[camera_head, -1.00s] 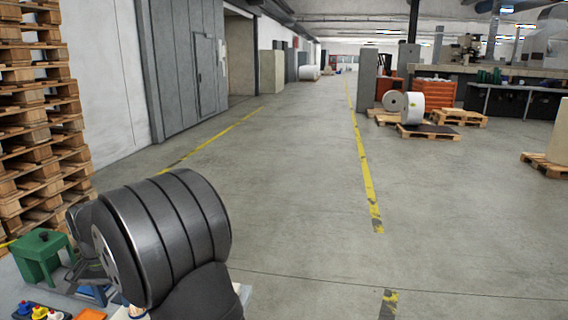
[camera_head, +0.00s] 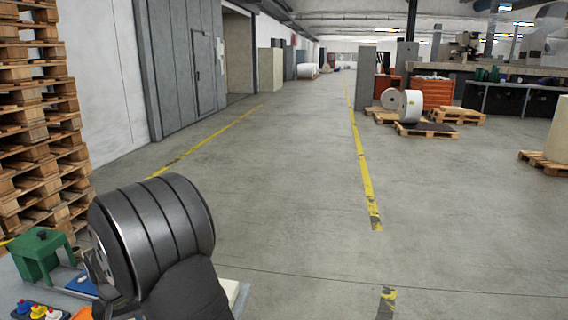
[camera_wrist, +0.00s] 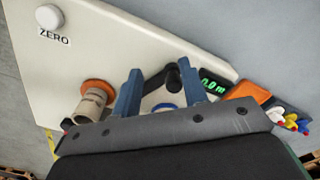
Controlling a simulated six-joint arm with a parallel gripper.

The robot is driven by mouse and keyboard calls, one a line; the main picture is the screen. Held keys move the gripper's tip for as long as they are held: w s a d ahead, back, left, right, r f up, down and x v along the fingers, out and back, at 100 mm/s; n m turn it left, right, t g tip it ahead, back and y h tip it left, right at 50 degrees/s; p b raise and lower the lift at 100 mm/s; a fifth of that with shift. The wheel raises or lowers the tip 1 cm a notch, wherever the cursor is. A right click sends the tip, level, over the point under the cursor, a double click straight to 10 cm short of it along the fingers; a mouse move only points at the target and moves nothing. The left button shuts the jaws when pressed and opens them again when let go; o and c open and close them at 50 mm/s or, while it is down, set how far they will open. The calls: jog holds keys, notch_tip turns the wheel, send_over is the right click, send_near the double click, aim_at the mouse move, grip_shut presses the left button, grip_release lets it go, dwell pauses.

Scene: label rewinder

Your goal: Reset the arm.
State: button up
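In the wrist view my gripper (camera_wrist: 160,68) is open, its two blue fingers apart with nothing held between them. Below and between the fingers is a white panel (camera_wrist: 110,50) of the machine. A black crank-like handle (camera_wrist: 172,76) and part of a blue ring (camera_wrist: 164,106) show between the fingers. My gripper hides part of them. In the head view the large dark ribbed cylinder is part of my own arm, at lower left; my fingers are not visible there.
A white round button (camera_wrist: 49,17) marked ZERO, a green display (camera_wrist: 213,84) and a cardboard core on an orange disc (camera_wrist: 92,100) are on the panel. A green bench device (camera_head: 40,254) and a tray of coloured pieces (camera_head: 38,311) stand left. Open floor lies right.

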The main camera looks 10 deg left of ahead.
jog(key=n, duration=0.1)
jog(key=d+n, duration=0.1)
jog(key=n, duration=0.1)
jog(key=shift+d, duration=0.3)
jog(key=n, duration=0.1)
jog(key=d+n, duration=0.1)
jog(key=n, duration=0.1)
jog(key=shift+w+d, duration=0.2)
jog(key=shift+w, duration=0.05)
jog(key=shift+r, duration=1.9)
jog(key=o, duration=1.3)
jog(key=w+a+r+n, duration=0.2)
jog(key=r, duration=0.4)
jog(key=w+a+r+n, duration=0.1)
jog(key=w+r+n, duration=0.1)
jog(key=r, duration=0.5)
notch_tip(320, 180, down, 10)
jog(key=shift+f, duration=0.1)
notch_tip(320, 180, up, 10)
jog(key=shift+r, duration=0.1)
